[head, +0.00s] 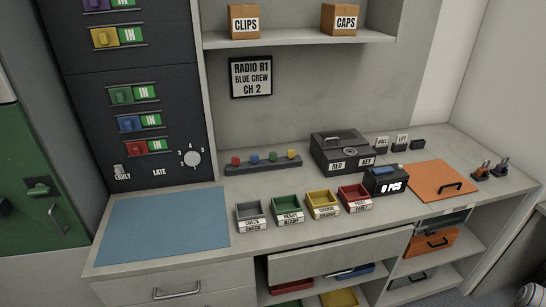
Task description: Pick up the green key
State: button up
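A dark rack (262,166) lies on the worktop against the back wall. A green slider (122,95) is on the dark wall panel beside a green IN label. My gripper is not in view.
Several small open trays (289,207) stand in front of the rack. A black box (340,152) and a "0 PCS" counter (386,184) stand to its right. A shelf (300,41) hangs above. The blue mat (162,224) at the left is clear.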

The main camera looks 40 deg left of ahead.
aim_at(273, 155)
jog(key=u, duration=0.05)
jog(key=k, duration=1.3)
jog(key=u, duration=1.5)
jog(key=i, duration=0.95)
jog(key=u, duration=0.05)
